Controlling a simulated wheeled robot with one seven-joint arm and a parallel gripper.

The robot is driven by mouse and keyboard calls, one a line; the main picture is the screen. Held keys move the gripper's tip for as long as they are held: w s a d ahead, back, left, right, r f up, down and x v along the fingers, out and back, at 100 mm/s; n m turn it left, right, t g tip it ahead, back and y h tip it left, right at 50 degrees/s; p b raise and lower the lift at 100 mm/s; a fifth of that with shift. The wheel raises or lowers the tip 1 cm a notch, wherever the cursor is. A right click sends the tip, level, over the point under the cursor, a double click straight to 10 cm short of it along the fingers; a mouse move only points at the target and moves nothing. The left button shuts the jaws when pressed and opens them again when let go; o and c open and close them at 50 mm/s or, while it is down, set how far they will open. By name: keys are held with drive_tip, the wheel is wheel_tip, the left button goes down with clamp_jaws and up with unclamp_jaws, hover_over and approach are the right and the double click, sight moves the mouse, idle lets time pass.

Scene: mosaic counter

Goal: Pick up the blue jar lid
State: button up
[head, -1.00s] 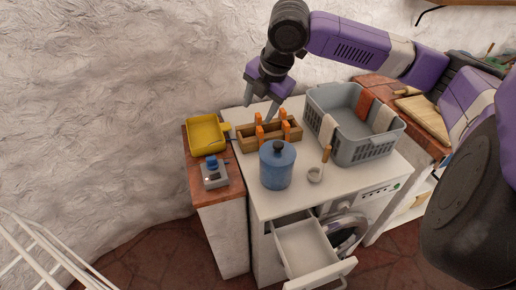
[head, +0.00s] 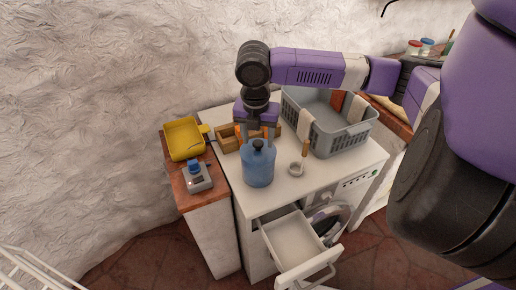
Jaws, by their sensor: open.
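The blue jar (head: 258,174) stands upright on the white washing machine top, near its front left. Its blue lid (head: 267,152) is on top and has a dark round knob (head: 258,143). My gripper (head: 257,134) points down and is open, with nothing seen between its fingers. In the picture it is just above and behind the knob. Its fingertips are partly hidden by the lid and knob, so I cannot tell how far they are from the lid.
A wooden box (head: 229,139) with orange-handled things is behind the jar. A grey basket (head: 343,143) with cloths stands right. A brush-like item (head: 296,168) lies beside the jar. Left are a yellow tray (head: 184,139) and a grey device (head: 197,180). An open drawer (head: 292,240) juts out in front.

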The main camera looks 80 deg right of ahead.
drive_tip(key=shift+d+f, duration=0.1)
drive_tip(key=shift+f, duration=0.35)
drive_tip(key=shift+c, duration=0.2)
clamp_jaws()
drive_tip(key=shift+r, duration=0.15)
